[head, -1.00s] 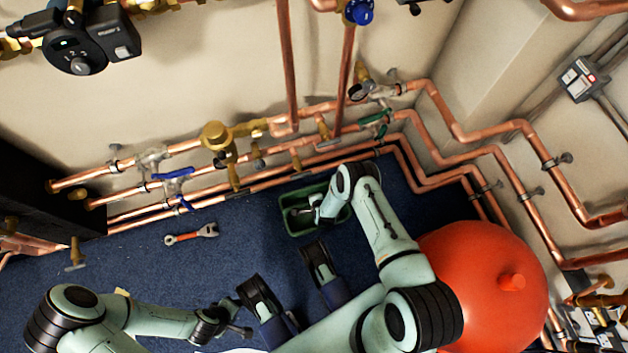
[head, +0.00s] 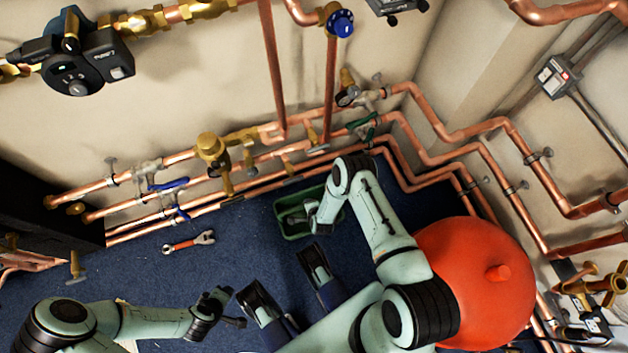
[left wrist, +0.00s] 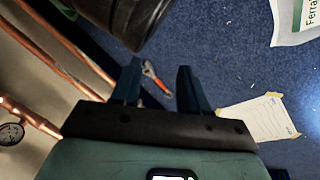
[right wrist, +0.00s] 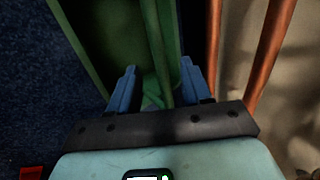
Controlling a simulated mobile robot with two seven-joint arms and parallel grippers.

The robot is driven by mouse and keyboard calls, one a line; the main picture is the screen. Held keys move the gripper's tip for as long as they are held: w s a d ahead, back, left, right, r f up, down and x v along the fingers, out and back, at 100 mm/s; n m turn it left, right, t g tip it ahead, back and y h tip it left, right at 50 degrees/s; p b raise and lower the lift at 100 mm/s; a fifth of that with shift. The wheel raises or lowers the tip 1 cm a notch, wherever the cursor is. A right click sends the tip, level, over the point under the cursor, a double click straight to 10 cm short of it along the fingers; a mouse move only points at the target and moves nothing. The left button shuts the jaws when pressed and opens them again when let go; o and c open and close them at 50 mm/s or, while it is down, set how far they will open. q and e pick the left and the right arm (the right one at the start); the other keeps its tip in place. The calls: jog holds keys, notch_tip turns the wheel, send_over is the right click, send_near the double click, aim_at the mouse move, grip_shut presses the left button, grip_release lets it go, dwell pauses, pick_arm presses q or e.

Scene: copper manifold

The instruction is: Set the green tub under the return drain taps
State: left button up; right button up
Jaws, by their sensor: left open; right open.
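The green tub (head: 279,216) stands on the blue floor near the lower copper pipes. My right gripper (head: 298,217) is over it in the head view. In the right wrist view my right gripper (right wrist: 158,66) is open, with the tub's green wall (right wrist: 160,45) running between its fingers; contact cannot be told. Brass taps (head: 223,180) hang from the pipes left of the tub; which are the return drain taps is unclear. My left gripper (head: 222,298) is low over the floor at lower left. In the left wrist view it (left wrist: 160,68) is open and empty.
An orange-handled wrench (head: 188,242) lies on the floor left of the tub. A red round vessel (head: 475,285) stands at right. A dark box (head: 40,215) is at far left. A paper sheet (left wrist: 258,118) lies on the floor. Floor between wrench and tub is clear.

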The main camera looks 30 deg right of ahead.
pick_arm(q)
jog(key=r, duration=0.1)
jog(key=s+d+r+p, duration=0.1)
jog(key=r+p, duration=0.1)
jog(key=shift+s+d+r, duration=0.1)
jog(key=shift+s+d, duration=0.3)
pick_arm(e)
jog(key=s+a+r+n+g+y, duration=0.2)
jog(key=s+a+r+n, duration=0.1)
jog(key=s+r+n, duration=0.4)
jog(key=s+a+r+n+g+y, duration=0.2)
jog(key=s+r+n, duration=0.6)
jog(key=r, duration=0.4)
jog(key=shift+a+r+n, duration=0.4)
jog(key=shift+n, duration=0.1)
jog(key=shift+s, duration=0.1)
